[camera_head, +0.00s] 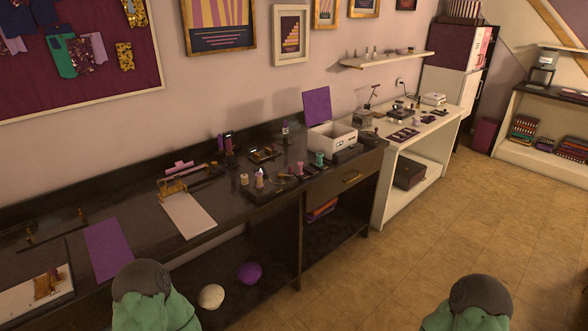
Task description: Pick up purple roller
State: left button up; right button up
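A small pinkish-purple object (179,167), perhaps the purple roller, lies toward the back of the dark counter (140,209). It is behind a brass tool (172,187) and a white sheet (188,214). It is too small in the view to be sure what it is. Several other small purple items stand farther right on the counter, also too small to identify. Neither of my grippers is in view. Only green parts with dark grey caps, which look like mine, show at the bottom edge.
A purple sheet (108,249) lies at the counter's left front. A white box (332,138) stands on its right end. A purple ball (249,272) and a white ball (211,296) are below the counter. The tiled floor (400,265) at right is clear.

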aim_at(258, 175)
jog(key=i+u, duration=0.25)
jog(key=i, duration=0.5)
jog(key=i+l+u, duration=0.3)
jog(key=i, duration=0.4)
jog(key=i+j, duration=0.05)
jog(key=j, duration=0.05)
